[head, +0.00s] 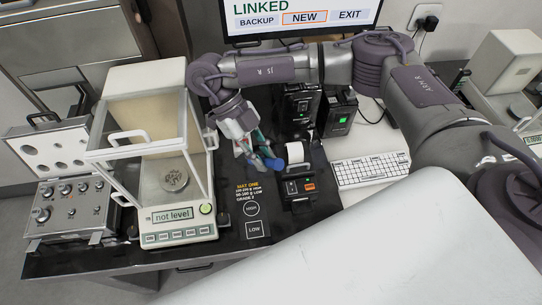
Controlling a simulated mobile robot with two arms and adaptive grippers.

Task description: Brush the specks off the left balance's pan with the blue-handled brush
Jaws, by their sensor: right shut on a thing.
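The left balance (181,231) stands on the dark table with a glass draft shield around its pan. Its display reads "not level". The round pan (174,176) looks mottled with dark marks; I cannot make out single specks. My right gripper (246,148) is to the right of the shield, above the dark mat, apart from the pan. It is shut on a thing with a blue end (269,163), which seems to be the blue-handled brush. The fingers hide much of it, and its bristles cannot be made out. My left gripper is not in view.
An open case of weights (72,205) stands left of the balance. Right of my gripper are a small printer (297,176), dark devices (341,113) and a keyboard (371,170). A monitor (300,18) is behind. Another balance (506,70) stands far right.

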